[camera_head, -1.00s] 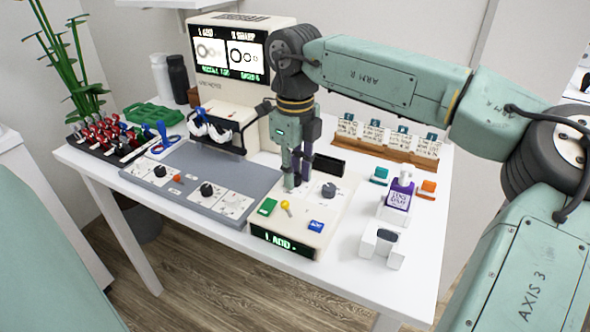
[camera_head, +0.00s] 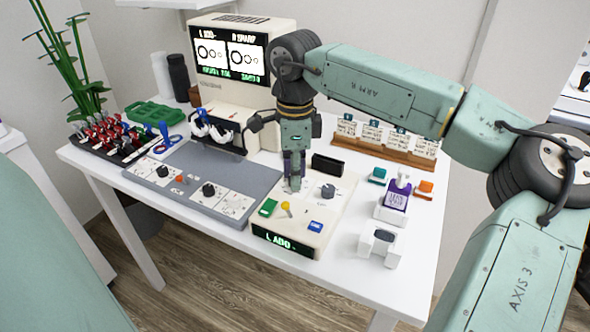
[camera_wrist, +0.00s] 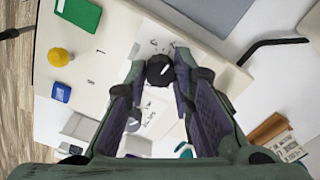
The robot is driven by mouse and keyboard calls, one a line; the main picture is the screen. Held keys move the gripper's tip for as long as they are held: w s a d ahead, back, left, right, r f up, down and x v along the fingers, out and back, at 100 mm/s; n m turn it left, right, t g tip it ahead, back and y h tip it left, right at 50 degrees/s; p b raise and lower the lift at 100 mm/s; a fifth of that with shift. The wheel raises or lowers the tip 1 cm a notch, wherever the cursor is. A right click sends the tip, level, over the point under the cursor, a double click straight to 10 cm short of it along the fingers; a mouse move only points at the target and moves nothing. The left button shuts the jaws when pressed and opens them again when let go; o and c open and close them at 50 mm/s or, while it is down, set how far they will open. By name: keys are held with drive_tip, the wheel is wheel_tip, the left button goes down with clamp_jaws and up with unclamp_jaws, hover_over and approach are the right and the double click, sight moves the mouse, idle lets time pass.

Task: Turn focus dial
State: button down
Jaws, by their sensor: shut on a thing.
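A black round dial (camera_wrist: 159,71) with a white mark sits on the cream control box (camera_head: 341,197). My gripper (camera_head: 293,184) reaches down to it from above, and its fingers hide the dial in the head view. In the wrist view the fingertips of my gripper (camera_wrist: 160,65) are shut on the dial's sides. A second, grey dial (camera_head: 328,191) stands beside it on the box. The box's front display (camera_head: 287,246) shows green letters. The monitor (camera_head: 229,52) at the back shows two ring pictures with text above and below, too small to read surely.
The box also has a green button (camera_head: 269,207), yellow knob (camera_head: 286,208) and blue button (camera_head: 315,226). A grey panel (camera_head: 200,180) with black knobs lies left.

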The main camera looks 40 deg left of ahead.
drive_tip(key=shift+n, duration=0.3)
drive_tip(key=c, duration=1.4)
unclamp_jaws()
drive_tip(key=shift+o, duration=0.2)
drive_tip(key=shift+r, duration=0.1)
wheel_tip(320, 180, up, 12)
